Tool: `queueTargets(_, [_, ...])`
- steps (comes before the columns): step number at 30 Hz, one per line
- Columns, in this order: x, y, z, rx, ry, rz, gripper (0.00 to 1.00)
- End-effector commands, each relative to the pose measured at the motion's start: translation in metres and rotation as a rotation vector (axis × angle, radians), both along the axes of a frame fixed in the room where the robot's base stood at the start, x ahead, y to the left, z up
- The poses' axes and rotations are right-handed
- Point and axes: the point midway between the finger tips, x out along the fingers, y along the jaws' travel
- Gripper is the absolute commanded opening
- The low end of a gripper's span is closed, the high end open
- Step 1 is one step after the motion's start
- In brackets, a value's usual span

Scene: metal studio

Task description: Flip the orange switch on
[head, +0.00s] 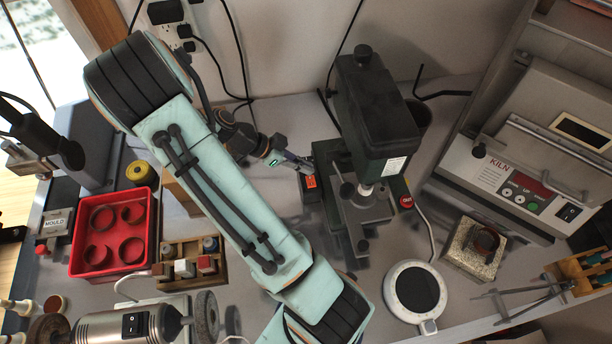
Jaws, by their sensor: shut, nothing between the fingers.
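The orange switch (310,182) is small and sits on a dark box beside the left of the green drill press (374,115). Whether it is on or off is too small to tell. My gripper (306,166) is shut and empty, pointing right, just behind the switch in the head view. Its fingertips look very close to the switch box. I cannot tell whether they touch it. My arm crosses the middle of the view.
A red tray (77,226) with rings and a wooden block rack (186,281) stand left. A bench grinder (112,326) is front left. A red button (407,202), a round white device (392,318) and the kiln (510,175) are right. Cables hang behind.

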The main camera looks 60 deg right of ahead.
Motion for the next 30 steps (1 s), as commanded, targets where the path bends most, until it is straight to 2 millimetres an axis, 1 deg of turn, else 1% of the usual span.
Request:
queueTargets(1, [-0.006, -0.003, -0.007, 0.002, 0.004, -0.003, 0.0])
queueTargets(3, [-0.005, -0.001, -0.019, 0.001, 0.004, 0.0, 0.0])
queueTargets(6, [-0.006, 0.0, -0.031, 0.001, 0.003, -0.001, 0.0])
queueTargets(9, [-0.006, 0.001, -0.039, 0.001, 0.001, -0.001, 0.0])
queueTargets(13, [-0.006, 0.002, -0.043, 0.0, 0.0, -0.001, 0.0])
queueTargets(22, [-0.006, 0.002, -0.043, 0.0, 0.001, -0.001, 0.0])
queueTargets(25, [-0.008, 0.003, -0.05, 0.0, 0.001, -0.001, 0.0])
queueTargets(30, [-0.008, 0.003, -0.049, 0.002, 0.0, 0.0, 0.0])
